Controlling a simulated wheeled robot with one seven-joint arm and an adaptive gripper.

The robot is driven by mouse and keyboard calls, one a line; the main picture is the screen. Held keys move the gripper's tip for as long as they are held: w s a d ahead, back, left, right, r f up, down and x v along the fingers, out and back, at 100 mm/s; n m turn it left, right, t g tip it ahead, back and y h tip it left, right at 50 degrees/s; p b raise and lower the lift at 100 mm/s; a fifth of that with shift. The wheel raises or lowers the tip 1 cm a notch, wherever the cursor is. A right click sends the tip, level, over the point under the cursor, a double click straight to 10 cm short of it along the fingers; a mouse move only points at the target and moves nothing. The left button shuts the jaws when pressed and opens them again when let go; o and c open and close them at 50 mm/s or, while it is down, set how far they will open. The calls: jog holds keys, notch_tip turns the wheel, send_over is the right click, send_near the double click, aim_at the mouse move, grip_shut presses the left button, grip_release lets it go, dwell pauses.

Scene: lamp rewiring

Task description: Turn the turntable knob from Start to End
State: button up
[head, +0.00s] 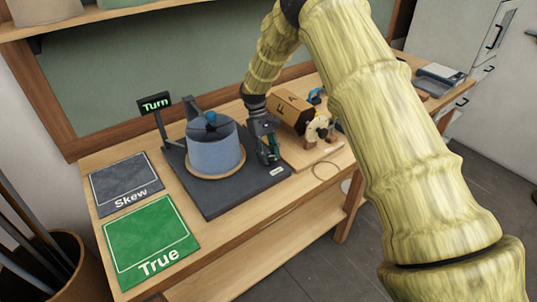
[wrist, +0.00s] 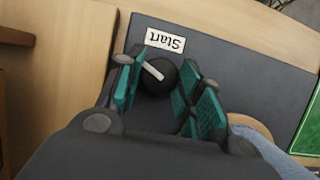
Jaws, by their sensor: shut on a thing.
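The turntable has a dark base (head: 225,197) with a blue lampshade drum (head: 215,152) on a round wooden disc. My gripper (head: 268,152) reaches down to the right part of this base. In the wrist view, the black round knob (wrist: 168,82) with a white pointer line sits between the teal finger pads of my gripper (wrist: 156,72), which is shut on it. The pointer slants to the upper left. A white Start label (wrist: 165,40), seen upside down, lies just above the knob. No End label is visible. In the head view the knob is hidden by my gripper.
A "Turn" sign (head: 155,103) stands behind the base. A grey Skew mat (head: 125,184) and a green True mat (head: 150,238) lie to the left. A brown box (head: 292,110) and a small wooden stand with a cord are right of the gripper.

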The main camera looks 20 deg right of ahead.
jog(key=n+h, duration=0.1)
jog(key=n, duration=0.1)
jog(key=n+t+h, duration=0.1)
jog(key=n, duration=0.2)
jog(key=shift+s+n, duration=0.1)
jog(key=shift+n, duration=0.2)
jog(key=n+t, duration=0.1)
jog(key=n, duration=0.1)
jog(key=n+t+h, duration=0.1)
jog(key=n, duration=0.2)
dwell(0.4)
jog(key=o, duration=1)
jog(key=shift+s, duration=0.1)
jog(key=shift+a, duration=0.1)
jog(key=v, duration=1.2)
